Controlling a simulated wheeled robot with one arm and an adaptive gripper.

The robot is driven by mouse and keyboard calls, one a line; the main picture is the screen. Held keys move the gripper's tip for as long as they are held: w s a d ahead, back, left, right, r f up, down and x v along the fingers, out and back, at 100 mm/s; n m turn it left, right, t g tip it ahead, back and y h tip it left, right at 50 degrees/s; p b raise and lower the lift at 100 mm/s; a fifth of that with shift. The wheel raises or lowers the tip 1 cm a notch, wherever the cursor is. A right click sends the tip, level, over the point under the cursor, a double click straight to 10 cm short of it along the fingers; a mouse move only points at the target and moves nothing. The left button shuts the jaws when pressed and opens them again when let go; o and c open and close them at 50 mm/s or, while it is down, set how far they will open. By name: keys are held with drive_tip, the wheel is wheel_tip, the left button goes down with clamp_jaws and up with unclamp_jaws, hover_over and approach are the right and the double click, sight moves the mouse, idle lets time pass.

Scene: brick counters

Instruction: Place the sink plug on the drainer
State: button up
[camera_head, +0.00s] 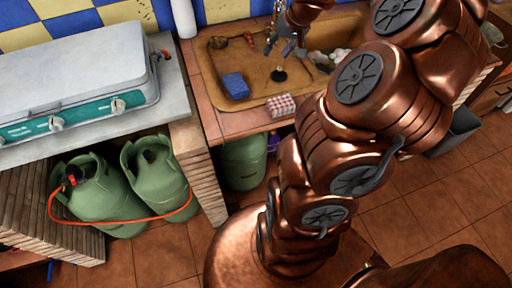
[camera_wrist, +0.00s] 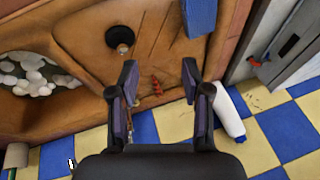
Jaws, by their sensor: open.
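The sink plug (camera_head: 279,75) is a small dark round piece on the flat, grooved drainer (camera_head: 255,64) of the brown sink. In the wrist view the plug (camera_wrist: 120,37) shows as a black disc just beyond my left fingertip. The drainer (camera_wrist: 90,55) lies behind both fingers there. My gripper (camera_head: 284,42) is open and empty, above the sink toward its wall side. In the wrist view my gripper (camera_wrist: 160,70) has its fingers wide apart, with the plug outside them. I see no contact between fingers and plug.
A blue sponge (camera_head: 235,86) lies on the drainer's left front corner. A small red thing (camera_wrist: 156,84) lies between my fingers' lines of sight. The foamy bowl (camera_wrist: 32,75) is beside the drainer. A red checked box (camera_head: 281,106) sits on the front edge. A white bottle (camera_head: 184,18) stands behind.

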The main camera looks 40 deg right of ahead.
drive_tip(key=s+a+r+n+g, duration=0.15)
drive_tip(key=s+a, duration=0.25)
drive_tip(key=a, duration=0.8)
drive_tip(key=s+a+r+n+g, duration=0.1)
drive_tip(key=s+a+n+g, duration=0.3)
drive_tip(key=a, duration=0.8)
drive_tip(key=s+a+f, duration=0.1)
drive_tip(key=s+a, duration=0.1)
drive_tip(key=s, duration=0.6)
drive_tip(key=s+a+f+h, duration=0.1)
drive_tip(key=s+a+f, duration=0.1)
drive_tip(key=s, duration=0.7)
drive_tip(key=shift+s+a+g, duration=0.15)
drive_tip(key=shift+a+g, duration=0.3)
drive_tip(key=shift+a, duration=0.2)
drive_tip(key=shift+c, duration=0.5)
